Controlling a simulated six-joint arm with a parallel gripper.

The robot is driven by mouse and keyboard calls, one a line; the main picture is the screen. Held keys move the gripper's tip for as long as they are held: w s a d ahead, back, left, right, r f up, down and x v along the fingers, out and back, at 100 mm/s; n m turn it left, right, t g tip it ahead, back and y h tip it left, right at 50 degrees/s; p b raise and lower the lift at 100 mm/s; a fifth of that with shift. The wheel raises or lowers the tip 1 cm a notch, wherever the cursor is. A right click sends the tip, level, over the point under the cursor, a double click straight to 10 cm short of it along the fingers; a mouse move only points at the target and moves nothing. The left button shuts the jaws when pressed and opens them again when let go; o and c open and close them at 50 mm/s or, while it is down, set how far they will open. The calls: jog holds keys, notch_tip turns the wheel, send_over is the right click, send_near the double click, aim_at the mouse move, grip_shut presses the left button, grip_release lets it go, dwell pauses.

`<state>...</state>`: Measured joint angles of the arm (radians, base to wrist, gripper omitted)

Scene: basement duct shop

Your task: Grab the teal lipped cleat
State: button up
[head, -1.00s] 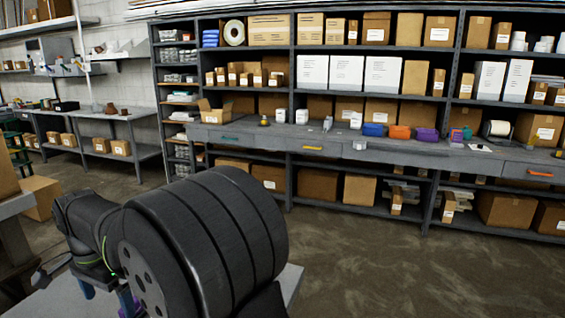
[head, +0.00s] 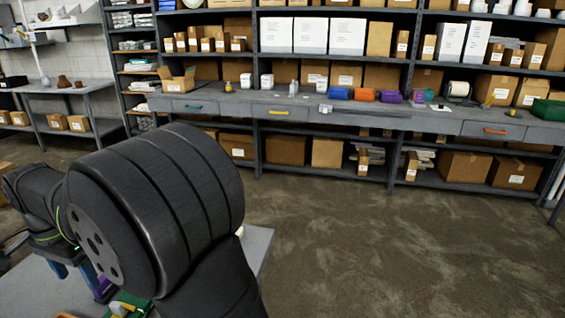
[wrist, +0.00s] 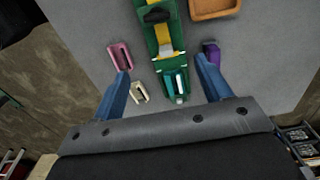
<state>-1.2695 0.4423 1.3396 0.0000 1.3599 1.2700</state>
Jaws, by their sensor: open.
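A small teal piece (wrist: 169,84), seemingly the cleat, sits at the near end of a long green holder (wrist: 163,45) with yellow parts, on a grey table top. Its lip is too small to make out. My gripper (wrist: 162,66) is open, its two blue fingers spread on either side of the holder's near end. Nothing is held between them. In the head view the blue fingers (head: 74,271) show partly below my dark arm, and the green holder (head: 127,304) shows at the bottom edge. The teal piece is not discernible there.
A pink piece (wrist: 120,57) lies by the left finger, a cream piece (wrist: 140,92) nearer, and a purple piece (wrist: 211,52) by the right finger. A terracotta tray (wrist: 214,9) is at the top. Shelving with a grey counter (head: 350,108) stands beyond open floor.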

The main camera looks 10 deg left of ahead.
jog(key=w+t, duration=0.1)
jog(key=w, duration=1.3)
jog(key=f, duration=0.3)
jog(key=w+f, duration=0.1)
jog(key=f, duration=0.7)
jog(key=shift+w+a+f, duration=0.2)
jog(key=shift+w+f, duration=0.05)
jog(key=shift+w, duration=0.05)
jog(key=shift+w+d+f, duration=0.1)
jog(key=shift+w+f, duration=0.1)
jog(key=shift+f, duration=1.35)
jog(key=shift+w+f, duration=0.15)
jog(key=shift+f, duration=1.4)
jog(key=c, duration=1.1)
